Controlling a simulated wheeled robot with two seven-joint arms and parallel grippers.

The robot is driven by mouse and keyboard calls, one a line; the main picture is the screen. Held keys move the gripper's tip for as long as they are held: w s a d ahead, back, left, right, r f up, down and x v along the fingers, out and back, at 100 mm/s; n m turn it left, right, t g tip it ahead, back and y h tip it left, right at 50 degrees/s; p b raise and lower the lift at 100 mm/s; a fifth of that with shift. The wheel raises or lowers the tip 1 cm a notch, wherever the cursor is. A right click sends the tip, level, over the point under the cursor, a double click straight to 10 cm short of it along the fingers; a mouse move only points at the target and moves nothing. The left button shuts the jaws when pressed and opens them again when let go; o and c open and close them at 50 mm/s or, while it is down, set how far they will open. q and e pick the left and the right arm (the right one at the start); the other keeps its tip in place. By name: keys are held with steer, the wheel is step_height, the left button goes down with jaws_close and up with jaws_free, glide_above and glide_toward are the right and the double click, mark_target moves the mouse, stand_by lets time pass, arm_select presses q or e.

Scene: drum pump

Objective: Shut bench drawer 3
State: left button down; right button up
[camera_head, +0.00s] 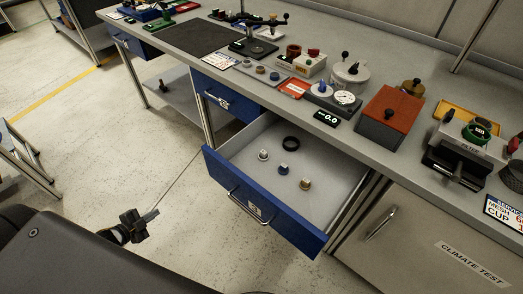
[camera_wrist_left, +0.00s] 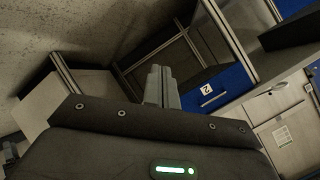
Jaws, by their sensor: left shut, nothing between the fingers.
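A blue-fronted bench drawer (camera_head: 258,205) stands pulled out far below the bench top, with a bar handle and a small label too small to read. Inside it lie a black ring (camera_head: 291,144) and several small metal pieces. My left gripper (camera_head: 152,214) is shut and empty, to the left of the drawer front and apart from it, above the floor. In the left wrist view its fingers (camera_wrist_left: 160,86) are together, with a labelled blue front (camera_wrist_left: 212,90) beyond them to the right. My right gripper is not in view.
The bench top (camera_head: 225,80) carries instruments, including an orange-topped box (camera_head: 390,112) and a white-lidded pot (camera_head: 350,74). Another blue drawer (camera_head: 225,97) to the left looks closed. A cabinet marked "CLIMATE TEST" (camera_head: 420,240) stands right of the open drawer. Floor left of the drawer is clear.

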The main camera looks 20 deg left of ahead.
mark_target(233, 186)
arm_select(q)
steer(key=w+d+r+m+t+h+b, duration=0.2)
steer(key=w+d+r+m+h+b, duration=0.2)
steer(key=w+r+m+h+b, duration=0.35)
steer(key=s+d+r+m+g+h+b, duration=0.45)
steer(key=d+r+m+g+h, duration=0.25)
steer(key=d+r+m, duration=0.45)
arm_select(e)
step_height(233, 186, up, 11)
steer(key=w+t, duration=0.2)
arm_select(q)
steer(key=shift+w+a+r+b+x, duration=0.15)
steer(key=shift+w+b+x, duration=0.25)
steer(key=shift+x, duration=1.65)
steer(key=shift+w+a+b+x, duration=0.15)
steer(key=shift+w+b+x, duration=0.25)
steer(key=shift+x, duration=1.7)
steer(key=shift+w+a+r+b+x, duration=0.15)
steer(key=shift+w+b+x, duration=0.25)
steer(key=shift+x, duration=1.65)
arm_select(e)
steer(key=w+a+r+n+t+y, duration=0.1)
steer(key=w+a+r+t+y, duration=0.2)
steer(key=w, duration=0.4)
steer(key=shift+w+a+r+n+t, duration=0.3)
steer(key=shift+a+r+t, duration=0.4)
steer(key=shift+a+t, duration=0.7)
arm_select(q)
steer(key=shift+s, duration=0.1)
